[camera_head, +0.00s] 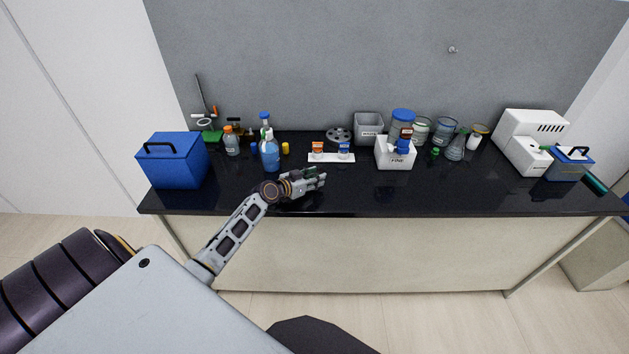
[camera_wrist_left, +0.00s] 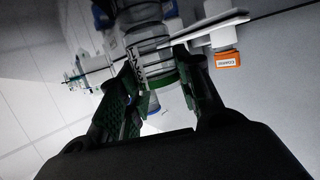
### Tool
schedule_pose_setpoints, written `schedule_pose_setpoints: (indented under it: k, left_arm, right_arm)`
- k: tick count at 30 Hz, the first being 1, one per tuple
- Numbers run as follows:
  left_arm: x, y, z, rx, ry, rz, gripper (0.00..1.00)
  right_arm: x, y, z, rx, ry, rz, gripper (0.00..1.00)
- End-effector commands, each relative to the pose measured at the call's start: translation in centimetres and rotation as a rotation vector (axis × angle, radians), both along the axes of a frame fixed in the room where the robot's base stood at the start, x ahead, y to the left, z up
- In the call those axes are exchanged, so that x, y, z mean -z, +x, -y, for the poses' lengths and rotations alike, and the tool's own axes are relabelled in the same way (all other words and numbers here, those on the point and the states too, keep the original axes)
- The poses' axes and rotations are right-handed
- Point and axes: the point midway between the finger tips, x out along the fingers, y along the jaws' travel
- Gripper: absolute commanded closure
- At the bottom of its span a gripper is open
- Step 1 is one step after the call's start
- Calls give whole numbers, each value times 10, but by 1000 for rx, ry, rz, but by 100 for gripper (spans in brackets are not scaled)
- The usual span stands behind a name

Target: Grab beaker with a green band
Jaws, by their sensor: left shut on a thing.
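My left gripper (camera_head: 318,179) reaches over the front of the black bench, pointing right. In the left wrist view, its two dark fingers with green pads (camera_wrist_left: 166,98) are shut on a clear beaker with a green band (camera_wrist_left: 154,66). The beaker has dark markings on its wall, and the band lies between the fingertips. In the head view the held beaker is too small and too see-through to make out clearly. My right gripper is not in view.
A white rack (camera_head: 331,158) with orange and blue boxes lies just behind the gripper. A white FINE bin (camera_head: 394,161) and several banded glass vessels (camera_head: 443,131) stand to the right. Blue bottles (camera_head: 270,154) stand left. The front right of the bench is clear.

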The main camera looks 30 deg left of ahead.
Motion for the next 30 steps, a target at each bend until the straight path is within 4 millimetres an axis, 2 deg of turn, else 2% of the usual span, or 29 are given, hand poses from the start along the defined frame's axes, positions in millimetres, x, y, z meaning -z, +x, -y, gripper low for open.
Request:
schedule_pose_setpoints:
  k: [5,11,24,30]
  left_arm:
    - [-6,0,0,1,2,1,88]
    - [-23,0,0,2,1,2,88]
    - [-83,0,0,2,1,3,88]
    - [-98,0,0,3,1,2,88]
  right_arm:
    - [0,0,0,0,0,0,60]
    - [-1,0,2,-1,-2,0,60]
    - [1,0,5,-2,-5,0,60]
    - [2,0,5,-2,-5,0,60]
